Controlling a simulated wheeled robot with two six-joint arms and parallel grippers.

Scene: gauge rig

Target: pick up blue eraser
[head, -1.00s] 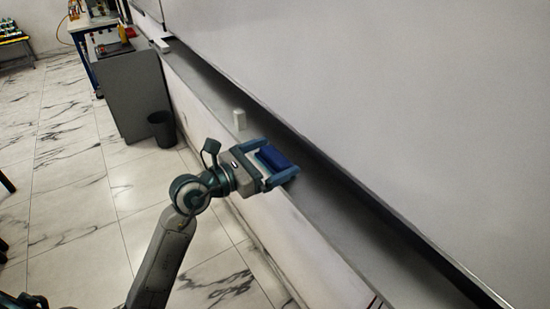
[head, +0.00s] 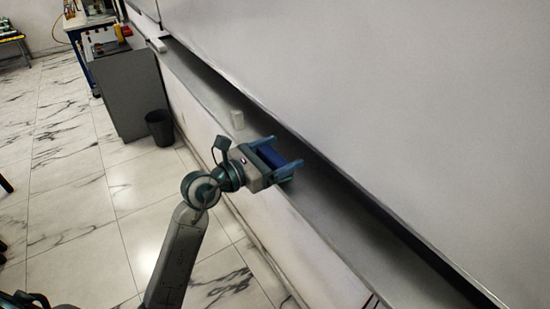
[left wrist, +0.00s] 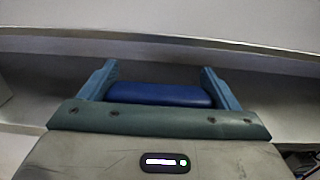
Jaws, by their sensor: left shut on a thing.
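The blue eraser (head: 271,156) is between the two fingers of my left gripper (head: 285,164) in the head view, over the whiteboard's ledge. In the left wrist view the eraser (left wrist: 160,95) spans the gap between both fingers of the left gripper (left wrist: 158,88). The left gripper is shut on it. The eraser's underside is hidden, so I cannot tell whether it touches the ledge. My right gripper is not in view.
The grey ledge (head: 345,230) runs diagonally below the large whiteboard (head: 400,90). A small white block (head: 237,119) stands on the ledge beyond my gripper. A dark bin (head: 160,128) and a grey cabinet (head: 128,92) stand on the floor at upper left.

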